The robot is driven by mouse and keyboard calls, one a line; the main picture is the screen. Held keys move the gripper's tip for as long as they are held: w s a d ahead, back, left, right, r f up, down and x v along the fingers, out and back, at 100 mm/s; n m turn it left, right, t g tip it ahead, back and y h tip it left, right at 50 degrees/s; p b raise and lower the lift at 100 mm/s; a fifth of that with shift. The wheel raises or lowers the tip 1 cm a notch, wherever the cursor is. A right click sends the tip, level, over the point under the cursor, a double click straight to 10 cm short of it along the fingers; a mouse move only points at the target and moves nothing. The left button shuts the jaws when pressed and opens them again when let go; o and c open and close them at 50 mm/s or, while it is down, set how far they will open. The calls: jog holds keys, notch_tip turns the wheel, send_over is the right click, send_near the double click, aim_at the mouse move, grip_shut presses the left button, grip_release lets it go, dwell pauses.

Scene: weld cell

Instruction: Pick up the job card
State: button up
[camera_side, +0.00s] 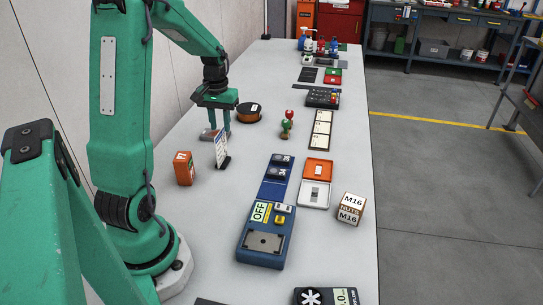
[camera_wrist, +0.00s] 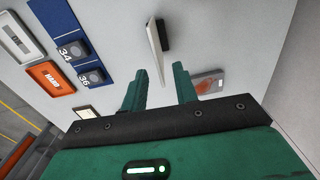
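The job card (camera_side: 220,147) looks to be the white printed card standing upright, leaning a little, in a small black stand (camera_side: 224,163). In the wrist view the card (camera_wrist: 153,38) shows nearly edge-on, with its dark stand beside it, ahead of the fingertips. My gripper (camera_side: 219,131) points down over the bench just behind the card in the side view. The fingers look clear of the card.
A grey item with a reddish patch (camera_wrist: 207,82) lies close to one finger. An orange box (camera_side: 184,168) stands left of the card. A dark round tin (camera_side: 249,112) and a red-and-green item (camera_side: 287,125) stand to the right. A blue panel (camera_side: 266,235) lies nearer the camera.

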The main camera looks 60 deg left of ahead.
jog(key=shift+f, duration=1.35)
jog(key=shift+f, duration=0.1)
send_over(224, 159)
jog(key=shift+w+a+f, duration=0.1)
jog(key=shift+a+f, duration=0.1)
jog(key=shift+f, duration=1.05)
jog(key=shift+w+a+f, duration=0.1)
jog(key=shift+a+f, duration=0.05)
jog(key=shift+f, duration=1.1)
jog(key=shift+c, duration=0.2)
grip_shut()
